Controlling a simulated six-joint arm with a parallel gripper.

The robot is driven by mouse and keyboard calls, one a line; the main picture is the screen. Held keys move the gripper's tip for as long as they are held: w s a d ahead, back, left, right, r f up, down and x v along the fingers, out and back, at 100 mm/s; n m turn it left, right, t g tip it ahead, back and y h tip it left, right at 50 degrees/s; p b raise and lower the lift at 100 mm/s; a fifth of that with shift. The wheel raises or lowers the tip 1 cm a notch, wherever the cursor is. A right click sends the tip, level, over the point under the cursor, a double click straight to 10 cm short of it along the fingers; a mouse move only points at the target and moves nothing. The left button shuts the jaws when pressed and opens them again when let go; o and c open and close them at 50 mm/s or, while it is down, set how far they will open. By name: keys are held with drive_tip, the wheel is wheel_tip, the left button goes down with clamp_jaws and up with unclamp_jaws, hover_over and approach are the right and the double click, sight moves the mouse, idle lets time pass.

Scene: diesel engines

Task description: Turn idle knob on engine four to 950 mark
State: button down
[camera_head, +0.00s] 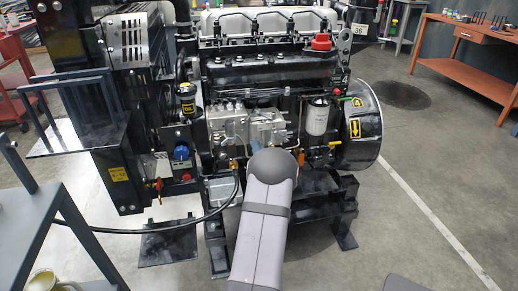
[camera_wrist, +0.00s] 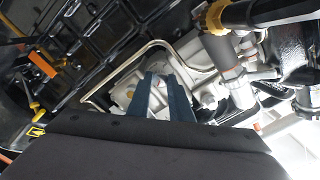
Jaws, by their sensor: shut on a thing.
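My gripper (camera_wrist: 161,80) shows in the wrist view as two blue-grey fingers, close together at the grey metal housing (camera_wrist: 120,92). It is shut on a small part there, which appears to be the idle knob; the fingers hide most of it. No 950 mark or scale can be read. In the head view my own arm covers the gripper and the knob, in front of the grey pump block (camera_head: 228,122).
A bent metal pipe (camera_wrist: 110,70) runs beside the fingers, and a thicker grey pipe (camera_wrist: 232,75) stands to their right. In the head view a white filter (camera_head: 317,117) and black flywheel housing (camera_head: 362,125) are on the right. A black hose (camera_head: 150,229) crosses the lower left.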

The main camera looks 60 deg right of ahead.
drive_tip(key=shift+f, duration=0.1)
idle(0.4)
drive_tip(key=c, duration=1.6)
unclamp_jaws()
drive_tip(key=shift+a, duration=0.1)
drive_tip(key=v, duration=0.7)
drive_tip(key=shift+s+a+p, duration=0.1)
drive_tip(key=shift+s+p, duration=0.05)
drive_tip(key=shift+p, duration=0.2)
